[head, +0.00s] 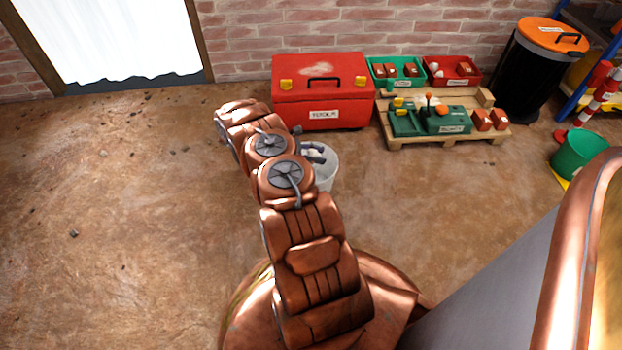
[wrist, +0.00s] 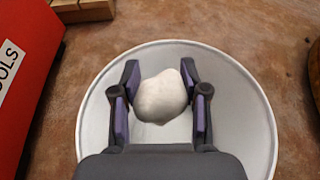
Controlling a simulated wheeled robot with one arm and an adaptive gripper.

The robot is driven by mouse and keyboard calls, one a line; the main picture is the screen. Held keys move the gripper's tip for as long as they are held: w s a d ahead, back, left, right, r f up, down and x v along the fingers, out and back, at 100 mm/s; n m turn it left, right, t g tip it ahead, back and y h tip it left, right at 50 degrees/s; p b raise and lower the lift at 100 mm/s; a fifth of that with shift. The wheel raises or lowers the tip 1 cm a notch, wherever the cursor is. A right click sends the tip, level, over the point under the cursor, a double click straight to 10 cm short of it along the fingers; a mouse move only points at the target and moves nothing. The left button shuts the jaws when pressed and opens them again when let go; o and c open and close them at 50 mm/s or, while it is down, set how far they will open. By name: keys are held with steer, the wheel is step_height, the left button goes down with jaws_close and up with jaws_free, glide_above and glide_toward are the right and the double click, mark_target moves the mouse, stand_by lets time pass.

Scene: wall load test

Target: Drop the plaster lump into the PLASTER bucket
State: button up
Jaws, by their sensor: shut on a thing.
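The plaster lump (wrist: 160,97) is a white rounded chunk in the wrist view. My gripper (wrist: 160,84) is shut on it, with a dark finger on each side. Below them is a white bucket (wrist: 255,112), seen from above with its round rim around the lump and fingers in the picture. How far the lump is above the rim I cannot tell. In the head view the bucket (head: 328,170) stands on the floor, partly hidden behind my arm. No bucket label is readable.
A red toolbox (head: 320,95) stands just behind the bucket, near the brick wall. A black bin (head: 530,75) and a green bucket (head: 578,153) stand farther right. The floor at left is open.

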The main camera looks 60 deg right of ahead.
steer(key=o, duration=1.3)
steer(key=shift+c, duration=0.2)
steer(key=shift+w+r, duration=0.1)
steer(key=v, duration=1.2)
